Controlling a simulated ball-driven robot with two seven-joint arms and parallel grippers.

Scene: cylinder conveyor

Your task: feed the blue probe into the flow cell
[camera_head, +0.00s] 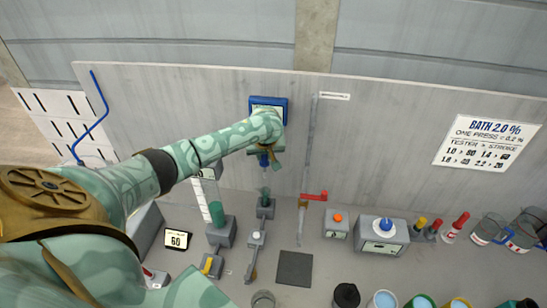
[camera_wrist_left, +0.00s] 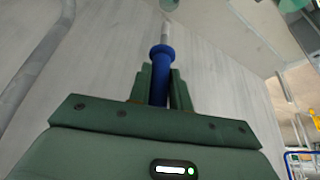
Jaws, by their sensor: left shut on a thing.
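My left gripper (camera_head: 266,153) is shut on the blue probe (camera_head: 264,161) in front of the back panel. In the left wrist view, the probe's blue body (camera_wrist_left: 160,75) sits between the dark green fingers (camera_wrist_left: 159,90), with its thin grey tip (camera_wrist_left: 165,32) pointing away from the hand. In the head view the probe points down, above a small grey block (camera_head: 265,209) on the bench that looks like the flow cell. The tip appears apart from the block, but the exact gap is hard to tell. My right gripper is not in view.
A grey block with a green cylinder (camera_head: 217,213) stands left of the small block. A pipe with a red lever (camera_head: 314,196) is to the right. Further right are an orange-button box (camera_head: 337,223), a blue-knob box (camera_head: 381,237) and jugs (camera_head: 488,230). A dark pad (camera_head: 294,268) lies in front.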

